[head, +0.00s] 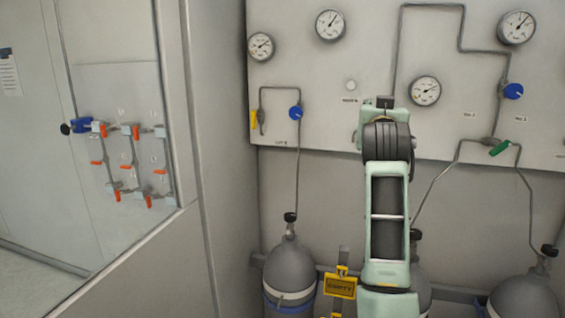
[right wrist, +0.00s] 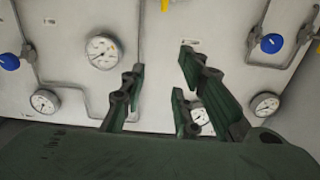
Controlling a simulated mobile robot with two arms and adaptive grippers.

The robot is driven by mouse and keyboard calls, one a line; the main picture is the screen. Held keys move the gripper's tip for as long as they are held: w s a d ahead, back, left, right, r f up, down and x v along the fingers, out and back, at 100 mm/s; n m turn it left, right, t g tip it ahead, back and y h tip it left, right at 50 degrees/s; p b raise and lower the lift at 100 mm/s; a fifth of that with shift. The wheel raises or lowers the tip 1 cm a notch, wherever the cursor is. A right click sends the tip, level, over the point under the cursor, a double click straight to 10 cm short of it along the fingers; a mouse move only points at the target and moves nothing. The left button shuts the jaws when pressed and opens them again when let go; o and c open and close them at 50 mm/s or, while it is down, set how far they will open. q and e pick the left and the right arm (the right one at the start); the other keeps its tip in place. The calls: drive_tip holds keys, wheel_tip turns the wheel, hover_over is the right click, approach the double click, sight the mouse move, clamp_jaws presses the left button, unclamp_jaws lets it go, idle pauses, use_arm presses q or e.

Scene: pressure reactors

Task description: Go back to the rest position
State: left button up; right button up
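My right arm, pale green and black, rises in the middle of the head view in front of the gauge panel (head: 330,70). Its gripper is largely hidden behind the arm there. In the right wrist view my right gripper (right wrist: 160,65) has its dark green fingers spread apart, with nothing between them. The panel (right wrist: 80,20) lies beyond the fingers, tilted in that view. I cannot tell how far the fingertips are from it. My left gripper is not in view.
The panel carries several round gauges, pipes, blue knobs (head: 295,112) and a green valve handle (head: 500,148). Grey gas cylinders (head: 289,268) stand below, with a yellow sign (head: 341,286) between them. A window frame (head: 130,250) is at left, with red-handled valves (head: 136,132) behind it.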

drive_tip(key=s+d+f+g+y, duration=0.15)
drive_tip(key=s+f, duration=0.25)
drive_tip(key=f, duration=0.7)
drive_tip(key=s+d+f+n+g, duration=0.1)
drive_tip(key=s+f+g, duration=0.15)
drive_tip(key=f, duration=0.85)
drive_tip(key=s+d+f+g, duration=0.1)
drive_tip(key=s+f, duration=0.4)
drive_tip(key=f, duration=0.7)
drive_tip(key=s+a+f+n+g+y, duration=0.2)
drive_tip(key=s+f+g, duration=0.3)
drive_tip(key=s+f, duration=1.25)
drive_tip(key=s+a+f+n+g+y, duration=0.1)
drive_tip(key=s+a+f+g, duration=0.1)
drive_tip(key=s, duration=0.9)
drive_tip(key=s+a+f+n+g+y, duration=0.1)
drive_tip(key=s+a+f+g, duration=0.1)
drive_tip(key=s, duration=0.8)
drive_tip(key=s+f+g, duration=0.1)
drive_tip(key=s+f, duration=0.2)
drive_tip(key=f, duration=2.5)
drive_tip(key=s+d+f+g+b, duration=0.1)
drive_tip(key=s+d+f, duration=0.2)
drive_tip(key=s+f, duration=1.3)
drive_tip(key=shift+s+n, duration=0.3)
drive_tip(key=shift+n, duration=0.1)
